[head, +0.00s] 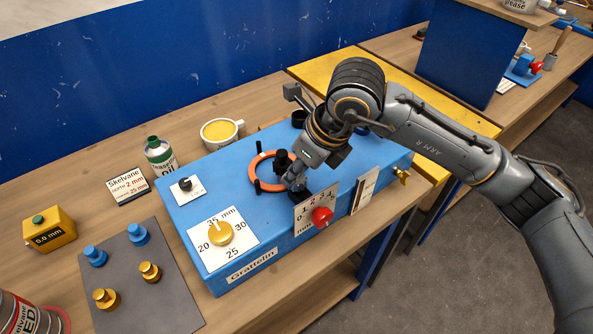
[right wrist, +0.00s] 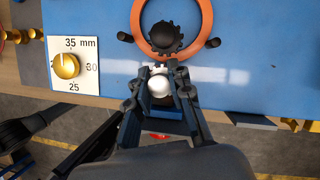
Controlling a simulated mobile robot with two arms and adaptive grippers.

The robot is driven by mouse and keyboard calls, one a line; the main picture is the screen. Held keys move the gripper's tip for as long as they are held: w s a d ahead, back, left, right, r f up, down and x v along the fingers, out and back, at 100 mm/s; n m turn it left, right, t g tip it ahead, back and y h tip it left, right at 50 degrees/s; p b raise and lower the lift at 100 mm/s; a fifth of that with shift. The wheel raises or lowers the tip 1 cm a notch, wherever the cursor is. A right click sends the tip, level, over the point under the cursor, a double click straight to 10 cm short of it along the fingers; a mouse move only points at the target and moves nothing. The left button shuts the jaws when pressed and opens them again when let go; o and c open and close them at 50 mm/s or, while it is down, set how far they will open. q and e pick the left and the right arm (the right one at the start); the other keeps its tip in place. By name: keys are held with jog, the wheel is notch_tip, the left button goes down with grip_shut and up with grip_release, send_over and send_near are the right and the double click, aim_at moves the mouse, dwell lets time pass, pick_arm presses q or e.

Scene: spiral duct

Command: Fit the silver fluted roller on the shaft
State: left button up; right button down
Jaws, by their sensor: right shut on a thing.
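My right gripper (head: 292,182) is low over the front part of the blue machine (head: 197,213), just in front of an orange ring (head: 256,181). In the right wrist view my right gripper (right wrist: 160,82) is shut on a pale silver rounded piece, the roller (right wrist: 159,86). A black toothed wheel (right wrist: 165,37) stands inside the orange ring, just beyond the fingertips, apart from the roller. I cannot make out the bare shaft; the fingers and roller hide what lies under them. My left gripper is not in view.
A gold dial (head: 220,234), a red knob (head: 322,215) and black posts (head: 258,147) stand up from the machine. An oil bottle (head: 159,156) and a yellow-filled mug (head: 220,133) stand behind.

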jog(key=shift+f, duration=0.1)
jog(key=c, duration=1.1)
grip_release()
jog(key=o, duration=0.3)
jog(key=shift+r+p, duration=1.7)
jog(key=shift+r, duration=2.4)
jog(key=shift+f, duration=0.1)
